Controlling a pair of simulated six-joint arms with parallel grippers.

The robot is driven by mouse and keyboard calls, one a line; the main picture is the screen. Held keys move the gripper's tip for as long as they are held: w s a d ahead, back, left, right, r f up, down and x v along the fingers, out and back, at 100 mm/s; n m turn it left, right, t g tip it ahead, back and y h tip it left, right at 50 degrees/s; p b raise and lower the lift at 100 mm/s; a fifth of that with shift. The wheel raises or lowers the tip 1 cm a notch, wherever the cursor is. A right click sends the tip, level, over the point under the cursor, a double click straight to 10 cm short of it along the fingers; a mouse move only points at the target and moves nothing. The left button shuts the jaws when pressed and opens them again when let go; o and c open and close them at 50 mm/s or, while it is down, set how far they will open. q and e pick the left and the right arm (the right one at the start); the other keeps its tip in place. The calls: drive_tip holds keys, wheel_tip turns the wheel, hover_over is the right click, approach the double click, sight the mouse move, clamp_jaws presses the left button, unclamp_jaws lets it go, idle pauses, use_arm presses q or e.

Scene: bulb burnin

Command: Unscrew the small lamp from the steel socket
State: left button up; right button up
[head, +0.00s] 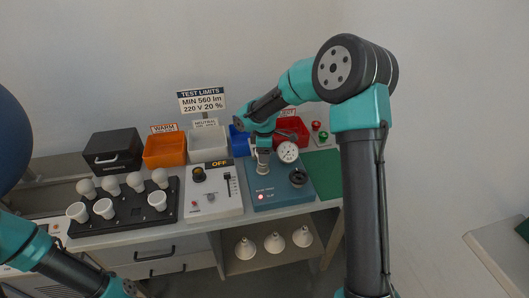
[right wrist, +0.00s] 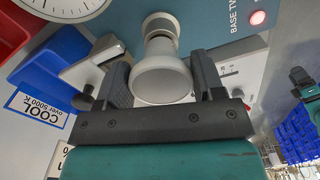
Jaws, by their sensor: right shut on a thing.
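The small lamp (right wrist: 160,82), white with a wide round face, fills the middle of the right wrist view. Its narrow end meets the steel socket (right wrist: 160,22) on the blue tester (head: 283,190). My right gripper (head: 263,150) comes down from above over the socket in the head view. Its two dark fingers lie on either side of the lamp in the right wrist view (right wrist: 163,88), shut on it.
A round dial (head: 288,152) stands close beside the socket. Left of the tester are a white control box (head: 213,203) and a dark rack (head: 126,224) with several bulbs. Orange (head: 165,149), white (head: 208,144), blue (head: 239,141) and red (head: 293,131) bins line the back.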

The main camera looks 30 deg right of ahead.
drive_tip(key=n, duration=0.5)
drive_tip(key=shift+w+n, duration=0.2)
drive_tip(key=shift+n, duration=0.2)
drive_tip(key=n, duration=0.5)
drive_tip(key=shift+a, duration=0.15)
drive_tip(key=n, duration=0.6)
drive_tip(key=shift+w+a, duration=0.1)
drive_tip(key=shift+w, duration=0.1)
drive_tip(key=n, duration=0.5)
drive_tip(key=shift+w+n, duration=0.15)
drive_tip(key=shift+n, duration=0.25)
drive_tip(key=shift+r, duration=0.1)
drive_tip(key=o, duration=0.8)
